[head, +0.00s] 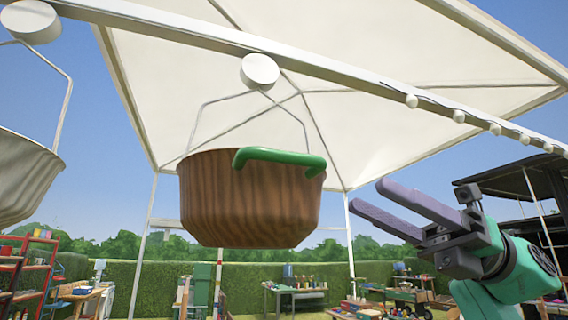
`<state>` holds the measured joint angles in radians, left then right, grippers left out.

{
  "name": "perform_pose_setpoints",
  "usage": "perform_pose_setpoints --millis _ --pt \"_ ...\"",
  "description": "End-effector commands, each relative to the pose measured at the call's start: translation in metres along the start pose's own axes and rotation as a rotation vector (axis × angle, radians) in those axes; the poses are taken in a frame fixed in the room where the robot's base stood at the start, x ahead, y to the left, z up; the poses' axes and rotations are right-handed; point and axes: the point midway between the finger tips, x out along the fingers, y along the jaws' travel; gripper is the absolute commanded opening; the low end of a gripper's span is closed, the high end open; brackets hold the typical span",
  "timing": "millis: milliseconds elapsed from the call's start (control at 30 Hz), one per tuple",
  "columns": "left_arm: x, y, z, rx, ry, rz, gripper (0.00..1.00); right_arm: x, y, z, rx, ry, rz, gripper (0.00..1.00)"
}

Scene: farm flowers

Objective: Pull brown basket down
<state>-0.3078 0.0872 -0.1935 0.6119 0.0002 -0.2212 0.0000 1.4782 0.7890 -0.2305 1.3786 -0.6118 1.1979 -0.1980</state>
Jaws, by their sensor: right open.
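The brown basket (250,205) has a wood-grain look and hangs in the middle of the head view. A green handle (280,158) runs along its upper rim. Thin wires rise from it to a round white holder (260,71) on the overhead beam. My right gripper (368,198) is to the right of the basket, with its two purple fingers spread and pointing left towards it. The fingers are empty and apart from the basket and the handle. My left gripper is not in the view. The inside of the basket is hidden.
A white basket (25,175) hangs at the left edge from another round holder (30,21). A white beam (340,66) crosses overhead under a canopy (370,125). Work tables (295,290), shelves (35,262) and a hedge stand below. Open air lies between gripper and basket.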

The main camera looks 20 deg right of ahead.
Motion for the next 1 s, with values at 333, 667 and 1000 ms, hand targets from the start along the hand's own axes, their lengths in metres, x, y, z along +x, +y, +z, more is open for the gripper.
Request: perform_pose_setpoints --millis 333,667,1000 --pt "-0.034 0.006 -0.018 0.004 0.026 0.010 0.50 0.094 0.001 0.006 0.005 -0.002 0.005 0.47" --pt "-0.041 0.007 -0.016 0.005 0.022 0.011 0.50 0.126 -0.001 0.002 0.006 -0.005 0.002 0.47" --pt "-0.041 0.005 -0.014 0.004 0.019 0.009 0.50 0.125 -0.001 0.002 0.006 -0.005 0.002 0.00"
